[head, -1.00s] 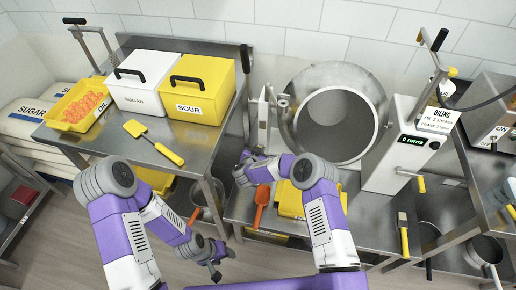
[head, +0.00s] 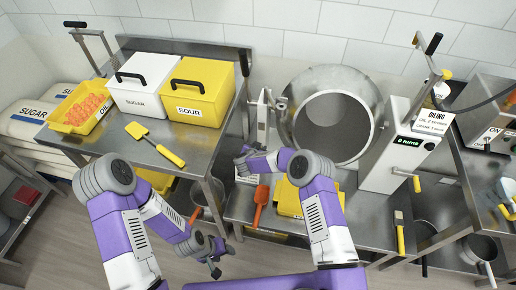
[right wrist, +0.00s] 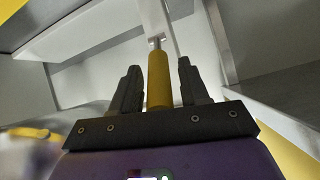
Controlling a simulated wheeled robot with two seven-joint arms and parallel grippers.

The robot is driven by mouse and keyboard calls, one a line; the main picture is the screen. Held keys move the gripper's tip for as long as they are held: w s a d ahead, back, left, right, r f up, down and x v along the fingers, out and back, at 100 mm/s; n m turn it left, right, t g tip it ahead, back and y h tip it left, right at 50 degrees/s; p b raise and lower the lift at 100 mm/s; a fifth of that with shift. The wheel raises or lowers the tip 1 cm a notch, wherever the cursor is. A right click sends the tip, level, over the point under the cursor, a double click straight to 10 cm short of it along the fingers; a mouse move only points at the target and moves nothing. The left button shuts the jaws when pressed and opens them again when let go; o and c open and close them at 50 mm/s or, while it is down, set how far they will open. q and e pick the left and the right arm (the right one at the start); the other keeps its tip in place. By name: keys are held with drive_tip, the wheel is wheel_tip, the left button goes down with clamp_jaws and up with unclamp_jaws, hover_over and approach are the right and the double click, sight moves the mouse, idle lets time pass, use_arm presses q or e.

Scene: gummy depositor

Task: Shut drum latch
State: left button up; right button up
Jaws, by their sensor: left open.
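The round metal drum (head: 372,100) stands at the back of the middle bench, its open mouth facing me. A small metal fitting (head: 281,103) sits at its left rim; I cannot tell whether it is the latch. My right gripper (head: 242,160) is left of and below the drum. In the right wrist view, a yellow handle (right wrist: 159,80) on a metal stem stands between the fingers of my right gripper (right wrist: 158,68), with narrow gaps on both sides. My left gripper (head: 214,266) is open and empty, low in front of the benches.
A control box (head: 392,150) reading "0 turns" stands right of the drum. An orange scoop (head: 260,203) and yellow tray (head: 289,202) lie on the bench front, close to my right arm. White sugar (head: 146,95) and yellow sour (head: 206,97) bins stand on the left table.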

drive_tip(key=shift+s, duration=0.1)
drive_tip(key=shift+p+v, duration=0.85)
drive_tip(key=shift+v, duration=2.85)
